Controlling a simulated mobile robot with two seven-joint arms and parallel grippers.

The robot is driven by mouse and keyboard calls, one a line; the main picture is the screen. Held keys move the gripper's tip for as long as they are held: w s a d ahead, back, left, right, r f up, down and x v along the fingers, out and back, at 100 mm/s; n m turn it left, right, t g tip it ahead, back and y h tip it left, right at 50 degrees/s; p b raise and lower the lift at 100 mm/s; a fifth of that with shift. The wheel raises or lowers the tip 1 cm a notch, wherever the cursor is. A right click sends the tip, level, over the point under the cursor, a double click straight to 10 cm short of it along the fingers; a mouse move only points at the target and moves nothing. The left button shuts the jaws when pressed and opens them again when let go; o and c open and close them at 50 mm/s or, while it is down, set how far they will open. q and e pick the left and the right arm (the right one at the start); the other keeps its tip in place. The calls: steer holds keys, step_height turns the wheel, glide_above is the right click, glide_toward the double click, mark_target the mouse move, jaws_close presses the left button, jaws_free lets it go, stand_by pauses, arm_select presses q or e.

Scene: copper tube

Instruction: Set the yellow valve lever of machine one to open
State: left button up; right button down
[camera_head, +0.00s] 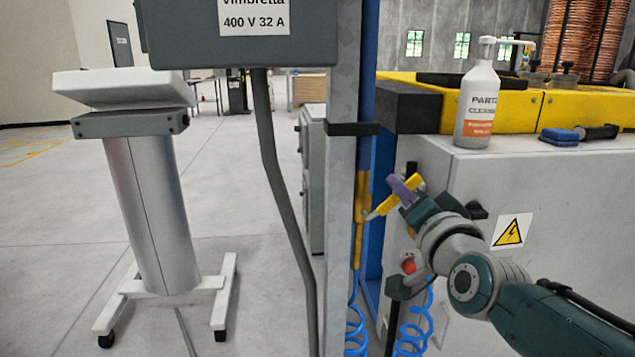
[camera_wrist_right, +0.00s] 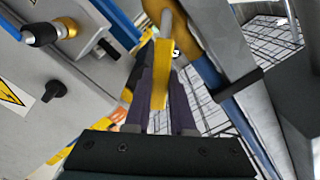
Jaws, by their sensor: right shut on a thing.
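The yellow valve lever (camera_head: 384,208) sticks out to the right and slightly up from a yellow valve section (camera_head: 361,225) on the blue pipe beside the grey post. My right gripper (camera_head: 402,190), with purple fingers, reaches in from the right and is shut on the lever. In the right wrist view the lever (camera_wrist_right: 164,75) runs between the purple fingers (camera_wrist_right: 160,85), and the yellow pipe section (camera_wrist_right: 190,32) is just beyond them. The lever's pivot is small and hard to make out. My left gripper is not in view.
A grey cabinet (camera_head: 470,185) with a warning sign stands right of the lever. Its front carries dark knobs and a red button (camera_head: 408,266). A white bottle (camera_head: 479,100) stands on top. Blue coiled hoses (camera_head: 412,335) hang below.

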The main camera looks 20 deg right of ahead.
mark_target(370, 172)
steer(key=a+r+n, duration=0.1)
steer(key=n+p, duration=0.1)
steer(key=n, duration=0.1)
steer(key=shift+w+a+r+n, duration=0.25)
steer(key=shift+a+r+n, duration=0.05)
steer(key=shift+a+r, duration=0.1)
steer(key=shift+w+a+r+n+p, duration=0.1)
steer(key=shift+a+n+p, duration=0.5)
steer(key=shift+n, duration=0.5)
steer(key=shift+w+a+n, duration=0.15)
steer(key=shift+a+n, duration=0.35)
steer(key=shift+n, duration=0.4)
steer(key=c, duration=0.8)
jaws_free()
steer(key=shift+o, duration=0.2)
